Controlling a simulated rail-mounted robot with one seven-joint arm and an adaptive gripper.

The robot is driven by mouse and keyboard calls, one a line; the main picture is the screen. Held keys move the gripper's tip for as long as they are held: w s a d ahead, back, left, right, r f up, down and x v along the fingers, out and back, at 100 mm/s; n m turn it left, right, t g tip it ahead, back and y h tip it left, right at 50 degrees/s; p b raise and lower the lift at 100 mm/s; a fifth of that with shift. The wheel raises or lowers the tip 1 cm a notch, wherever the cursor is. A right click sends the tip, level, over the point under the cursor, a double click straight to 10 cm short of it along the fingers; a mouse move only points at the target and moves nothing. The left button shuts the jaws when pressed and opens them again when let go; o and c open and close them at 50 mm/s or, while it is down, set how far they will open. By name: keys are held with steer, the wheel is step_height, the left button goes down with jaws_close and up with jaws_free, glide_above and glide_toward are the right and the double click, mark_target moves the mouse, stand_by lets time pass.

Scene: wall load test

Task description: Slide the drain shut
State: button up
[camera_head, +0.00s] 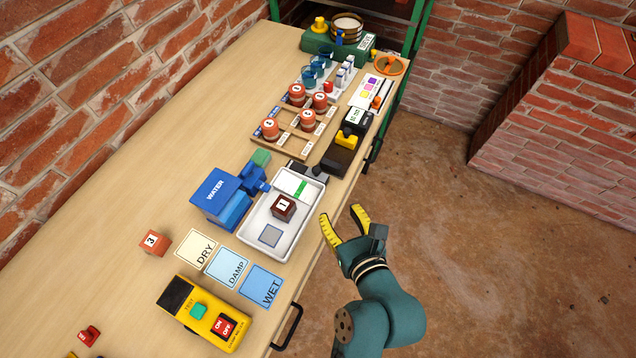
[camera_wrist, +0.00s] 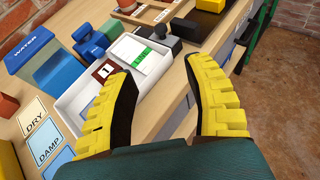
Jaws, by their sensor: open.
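A white tray (camera_head: 254,238) stands at the table's right edge; its near wall shows in the wrist view (camera_wrist: 85,140). A dark red brick marked 1 (camera_head: 284,207) sits inside it, partly hidden by a finger in the wrist view (camera_wrist: 103,70). A dark block with a knob (camera_head: 318,171) adjoins the tray's far end and also shows in the wrist view (camera_wrist: 160,33); it looks like the drain, but I cannot tell its slide position. My gripper (camera_head: 339,212) is open and empty, apart from the tray, by its right side. Both yellow fingers show in the wrist view (camera_wrist: 160,66).
A blue WATER tank (camera_head: 214,191) stands left of the tray. DRY, DAMP and WET cards (camera_head: 260,286) and a yellow tester (camera_head: 204,313) lie nearer. A rack with several red weights (camera_head: 293,131) and a black device (camera_head: 340,158) stand beyond. Open floor lies right.

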mark_target(317, 172)
steer(key=b+x, duration=0.2)
steer(key=x, duration=0.3)
steer(key=b+x, duration=0.1)
steer(key=x, duration=0.5)
steer(key=b+x, duration=0.2)
steer(key=x, duration=0.3)
steer(key=shift+w+r+b, duration=0.2)
steer(key=shift+w+b, duration=0.1)
steer(key=shift+w, duration=0.05)
